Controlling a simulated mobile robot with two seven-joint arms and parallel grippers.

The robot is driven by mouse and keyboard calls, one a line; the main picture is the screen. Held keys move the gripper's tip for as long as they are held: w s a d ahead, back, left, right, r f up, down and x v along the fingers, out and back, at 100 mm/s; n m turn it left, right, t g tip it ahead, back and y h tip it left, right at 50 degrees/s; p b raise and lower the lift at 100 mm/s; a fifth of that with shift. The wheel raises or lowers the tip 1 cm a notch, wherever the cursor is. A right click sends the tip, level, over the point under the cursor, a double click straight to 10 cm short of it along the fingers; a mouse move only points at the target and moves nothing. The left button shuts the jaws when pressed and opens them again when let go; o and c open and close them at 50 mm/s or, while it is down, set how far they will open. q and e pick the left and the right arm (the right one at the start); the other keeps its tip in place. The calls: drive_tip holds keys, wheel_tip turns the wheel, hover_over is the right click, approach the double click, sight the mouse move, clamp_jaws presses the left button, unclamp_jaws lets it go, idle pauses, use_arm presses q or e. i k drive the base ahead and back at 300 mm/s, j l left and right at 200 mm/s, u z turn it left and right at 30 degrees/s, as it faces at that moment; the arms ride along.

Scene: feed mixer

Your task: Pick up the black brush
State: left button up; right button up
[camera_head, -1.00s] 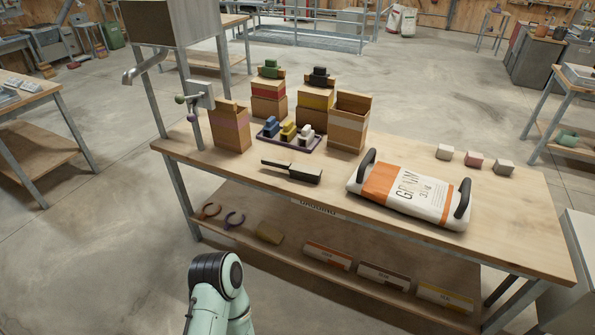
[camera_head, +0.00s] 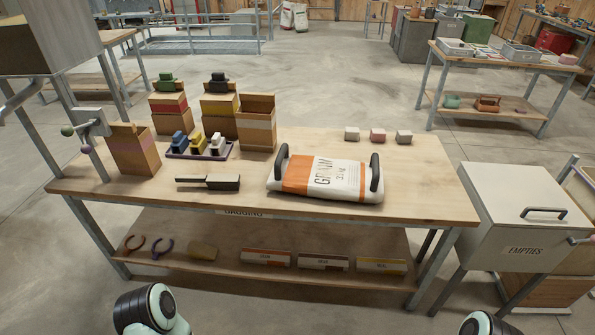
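The black brush (camera_head: 224,183) lies flat on the wooden workbench (camera_head: 420,190), near its front edge and left of the grain bag. Its handle points left and its wider block is at the right. Nothing covers it. Parts of my two arms show at the bottom edge of the head view, one left of centre and one towards the right. Both are below and in front of the bench, away from the brush. Neither of my grippers is in the picture.
A grain bag (camera_head: 345,181) with black handles lies right of the brush. A purple tray (camera_head: 177,154) with several scoops, open boxes (camera_head: 135,150) and stacked boxes stand behind. Three small blocks (camera_head: 378,136) sit at the back right. An "EMPTIES" bin (camera_head: 515,220) stands right of the bench.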

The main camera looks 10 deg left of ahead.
sight(218, 181)
drive_tip(key=i+j+z, duration=0.15)
drive_tip(key=j, duration=0.2)
drive_tip(key=i+j+z, duration=0.15)
drive_tip(key=j, duration=0.25)
drive_tip(key=j+z, duration=0.15)
drive_tip(key=j, duration=0.25)
drive_tip(key=i+j+z, duration=0.15)
drive_tip(key=j, duration=0.25)
